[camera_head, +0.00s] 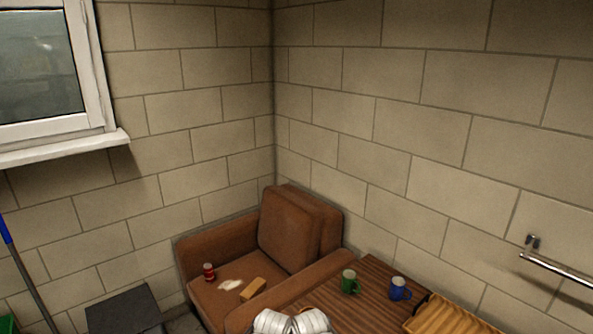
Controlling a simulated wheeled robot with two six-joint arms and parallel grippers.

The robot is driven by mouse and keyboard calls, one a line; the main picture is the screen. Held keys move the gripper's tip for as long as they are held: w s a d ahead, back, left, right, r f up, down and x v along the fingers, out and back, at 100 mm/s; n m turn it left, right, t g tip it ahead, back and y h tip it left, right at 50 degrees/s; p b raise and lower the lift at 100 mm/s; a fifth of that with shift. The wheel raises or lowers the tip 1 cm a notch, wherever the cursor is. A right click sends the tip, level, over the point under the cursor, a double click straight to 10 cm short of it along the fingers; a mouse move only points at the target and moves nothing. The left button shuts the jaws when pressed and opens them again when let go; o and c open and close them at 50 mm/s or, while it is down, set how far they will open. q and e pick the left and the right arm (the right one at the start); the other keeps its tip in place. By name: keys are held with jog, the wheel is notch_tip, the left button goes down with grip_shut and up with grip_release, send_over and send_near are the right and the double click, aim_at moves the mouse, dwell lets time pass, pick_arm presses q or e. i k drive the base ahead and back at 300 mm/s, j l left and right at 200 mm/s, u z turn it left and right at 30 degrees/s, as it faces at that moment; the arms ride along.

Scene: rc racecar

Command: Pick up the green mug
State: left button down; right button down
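The green mug (348,282) stands upright on a brown striped wooden table (372,301), near the table's left side by the armchair. Its handle points to the right. A blue mug (399,288) stands to its right on the same table. Neither of my grippers can be made out. Two pale silver rounded parts show at the bottom edge in front of the table, and I cannot tell what they are.
A brown armchair (296,228) stands in the corner, left of the table. On its seat are a red can (208,272), a tan block (253,288) and a white patch. A slatted wooden item (445,316) lies at the table's right. Block walls close off the back.

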aim_at(348, 280)
jog(key=i+j, duration=0.15)
jog(key=j, duration=0.15)
jog(key=i+j, duration=0.1)
jog(key=j, duration=0.2)
jog(key=i+j, duration=0.15)
jog(key=j, duration=0.15)
jog(key=i+j+z, duration=0.1)
jog(key=j, duration=0.2)
jog(key=i+j+z, duration=0.15)
jog(key=j+z, duration=0.1)
jog(key=z, duration=1.85)
